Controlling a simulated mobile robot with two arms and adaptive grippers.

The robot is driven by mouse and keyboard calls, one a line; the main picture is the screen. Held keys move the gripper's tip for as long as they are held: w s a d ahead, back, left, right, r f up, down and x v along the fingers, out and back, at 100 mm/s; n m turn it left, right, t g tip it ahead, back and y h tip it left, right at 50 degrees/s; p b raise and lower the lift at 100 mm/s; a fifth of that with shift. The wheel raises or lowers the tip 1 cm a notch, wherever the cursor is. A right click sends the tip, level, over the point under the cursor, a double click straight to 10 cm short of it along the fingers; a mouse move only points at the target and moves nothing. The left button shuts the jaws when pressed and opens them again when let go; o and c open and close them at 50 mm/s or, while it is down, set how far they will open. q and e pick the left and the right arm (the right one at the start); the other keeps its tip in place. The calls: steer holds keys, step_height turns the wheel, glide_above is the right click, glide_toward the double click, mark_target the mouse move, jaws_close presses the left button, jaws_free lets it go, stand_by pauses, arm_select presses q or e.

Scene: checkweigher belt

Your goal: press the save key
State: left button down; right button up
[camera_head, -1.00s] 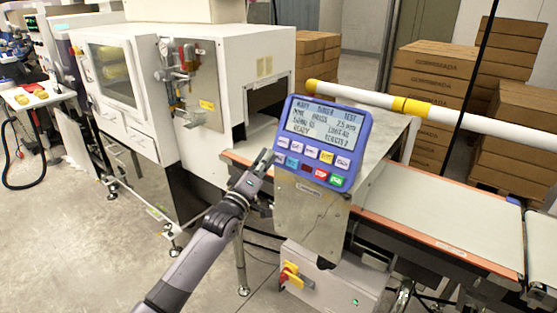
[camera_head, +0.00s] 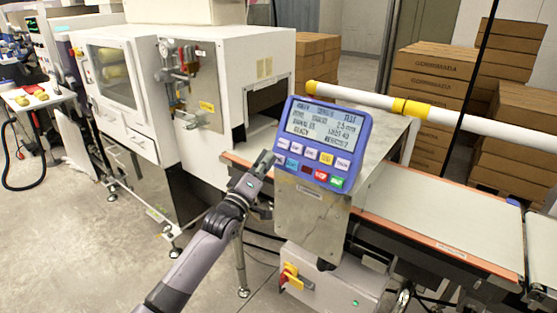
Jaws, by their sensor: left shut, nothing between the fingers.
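A blue control panel (camera_head: 326,114) with a lit text screen (camera_head: 324,128) stands tilted on a steel housing by the belt. Under the screen are two rows of small keys: several white ones, a yellow key (camera_head: 327,159), a red key (camera_head: 321,175) and a green key (camera_head: 337,182). The key labels are too small to read surely, so I cannot tell which is the save key. My left gripper (camera_head: 266,158) is shut and empty, its tips just left of the panel's lower left edge, near the leftmost keys. I cannot tell whether it touches. My right gripper is out of view.
The white conveyor belt (camera_head: 440,212) runs to the right of the panel. A white and yellow bar (camera_head: 450,117) crosses behind it. A white machine (camera_head: 228,60) stands at left, and cardboard boxes (camera_head: 431,80) are stacked behind. A red and yellow switch (camera_head: 290,276) sits low on the housing.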

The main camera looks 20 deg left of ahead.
arm_select(q)
steer(key=shift+w+d+f+b, duration=0.15)
steer(key=shift+w+f+b, duration=0.05)
steer(key=shift+w+b, duration=0.2)
steer(key=shift+w+d+f+b, duration=0.1)
steer(key=shift+w+f+b, duration=0.1)
steer(key=shift+w+b, duration=0.15)
stand_by(0.8)
steer(key=shift+s+r, duration=0.1)
steer(key=shift+s+r+p, duration=0.3)
steer(key=shift+s+p, duration=0.1)
steer(key=shift+p, duration=0.35)
steer(key=shift+s+a, duration=0.25)
steer(key=shift+s, duration=0.05)
